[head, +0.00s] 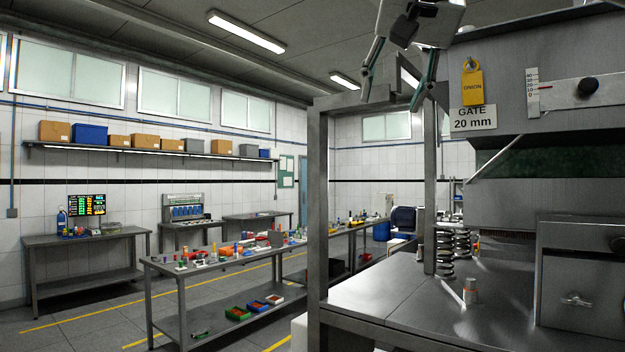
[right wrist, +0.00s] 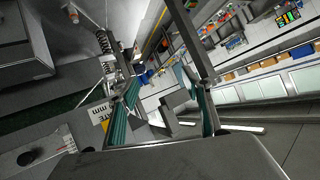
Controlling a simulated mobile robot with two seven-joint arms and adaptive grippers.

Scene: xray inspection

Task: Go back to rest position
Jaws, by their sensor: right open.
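My right gripper (head: 391,97) hangs at the top of the head view, raised high, with its fingers pointing down and spread apart. It is open, and nothing is between the fingers. In the right wrist view its two green-padded fingers (right wrist: 157,82) stand apart with an empty gap. In the head view it is beside the steel frame and left of the yellow tag (head: 472,86) and the "GATE 20 mm" sign (head: 473,119). My left gripper is not in view.
A steel machine (head: 560,205) fills the right side, with a grey worktop (head: 400,300), a coil spring (head: 462,243) and a small metal cylinder (head: 470,291). A steel post (head: 317,220) stands near the gripper. Cluttered benches (head: 160,264) stand further left, with open floor around them.

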